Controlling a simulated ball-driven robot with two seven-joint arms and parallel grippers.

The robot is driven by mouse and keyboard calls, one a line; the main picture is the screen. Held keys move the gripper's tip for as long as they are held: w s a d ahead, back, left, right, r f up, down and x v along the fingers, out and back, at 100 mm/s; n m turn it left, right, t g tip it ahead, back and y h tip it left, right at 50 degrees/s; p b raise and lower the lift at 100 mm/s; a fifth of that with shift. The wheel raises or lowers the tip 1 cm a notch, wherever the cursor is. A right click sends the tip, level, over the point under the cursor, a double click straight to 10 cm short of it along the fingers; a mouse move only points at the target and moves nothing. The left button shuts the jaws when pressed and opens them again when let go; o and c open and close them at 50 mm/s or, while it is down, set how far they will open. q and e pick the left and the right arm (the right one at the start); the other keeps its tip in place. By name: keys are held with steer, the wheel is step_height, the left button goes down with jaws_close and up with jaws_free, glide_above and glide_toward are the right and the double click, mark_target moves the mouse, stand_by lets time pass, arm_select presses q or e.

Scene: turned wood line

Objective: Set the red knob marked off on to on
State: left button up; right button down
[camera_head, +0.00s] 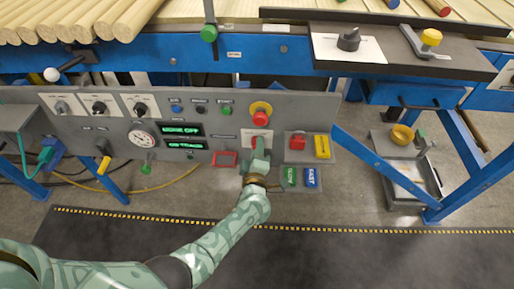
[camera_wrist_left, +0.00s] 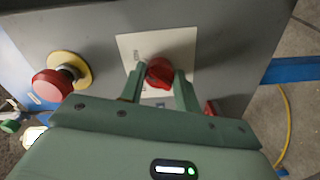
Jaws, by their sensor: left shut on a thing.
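The red knob (camera_wrist_left: 160,72) sits on a white square plate (camera_wrist_left: 127,44) on the grey panel. In the left wrist view it is between the two fingers of my left gripper (camera_wrist_left: 159,82), which is shut on it. Lettering on the plate is too small or covered to read. My right gripper is in neither view.
A red mushroom button on a yellow ring (camera_head: 261,113) is close to the knob. A red rocker (camera_head: 225,158) is to the left, and red and yellow switches (camera_head: 298,142) are to the right. Green and blue tags (camera_head: 311,177) hang lower right. A blue frame (camera_head: 385,165) stands at right.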

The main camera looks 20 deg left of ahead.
arm_select(q)
steer(key=shift+f, duration=0.15)
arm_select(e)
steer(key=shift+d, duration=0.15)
arm_select(q)
steer(key=o, duration=1)
